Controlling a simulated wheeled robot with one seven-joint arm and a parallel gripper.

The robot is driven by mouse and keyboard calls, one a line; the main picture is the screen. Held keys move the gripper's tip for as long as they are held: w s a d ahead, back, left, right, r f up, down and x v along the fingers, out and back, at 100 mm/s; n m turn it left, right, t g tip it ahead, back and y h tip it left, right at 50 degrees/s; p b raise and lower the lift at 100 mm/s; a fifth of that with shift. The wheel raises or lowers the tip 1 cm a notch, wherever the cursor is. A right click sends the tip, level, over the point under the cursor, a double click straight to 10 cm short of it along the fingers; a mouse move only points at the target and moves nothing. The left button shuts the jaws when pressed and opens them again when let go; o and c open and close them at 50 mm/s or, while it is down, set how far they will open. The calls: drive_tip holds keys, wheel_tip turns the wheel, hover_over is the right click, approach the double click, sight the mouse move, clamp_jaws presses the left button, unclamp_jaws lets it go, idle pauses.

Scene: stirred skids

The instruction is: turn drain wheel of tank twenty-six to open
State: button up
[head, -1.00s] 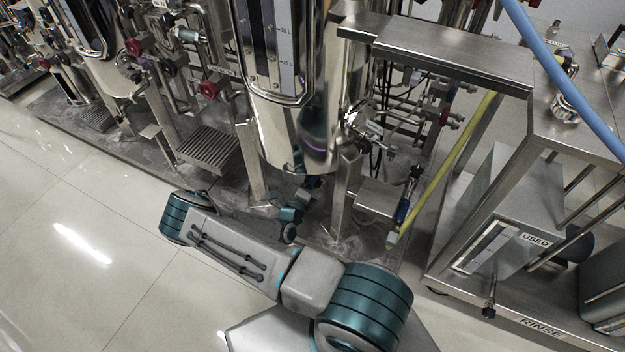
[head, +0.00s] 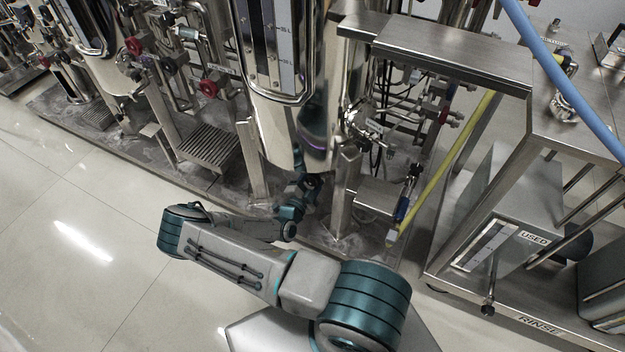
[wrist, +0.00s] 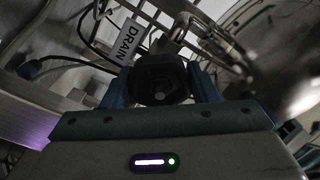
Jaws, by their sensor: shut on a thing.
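The drain wheel (wrist: 160,80), a dark, rounded-square handwheel with a pale centre, sits between the two blue fingers of my gripper (wrist: 161,88) in the wrist view. My gripper is shut on it. A white label reading DRAIN (wrist: 129,41) stands just behind and left of the wheel. In the head view my arm reaches in under the polished steel tank (head: 285,130), and the gripper end (head: 305,185) is small and dark there. The wheel itself is hidden in the head view. I cannot read the tank's number.
A steel leg (head: 345,190) stands close right of my gripper and another (head: 254,165) to its left. A yellow hose (head: 450,160) slants down at right. A steel cart (head: 480,275) with USED and RINSE labels stands further right. Open floor (head: 70,230) lies left.

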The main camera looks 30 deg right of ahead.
drive_tip(key=n, duration=0.3)
drive_tip(key=shift+f+n, duration=0.1)
drive_tip(key=shift+n, duration=0.2)
drive_tip(key=shift+n+b, duration=0.45)
drive_tip(key=shift+n, duration=1.45)
drive_tip(key=o, duration=1)
drive_tip(key=shift+c, duration=0.2)
drive_tip(key=shift+a, duration=0.1)
drive_tip(key=shift+s+a+n, duration=0.3)
drive_tip(key=shift+a, duration=0.05)
drive_tip(key=p+v, duration=0.3)
drive_tip(key=v, duration=1)
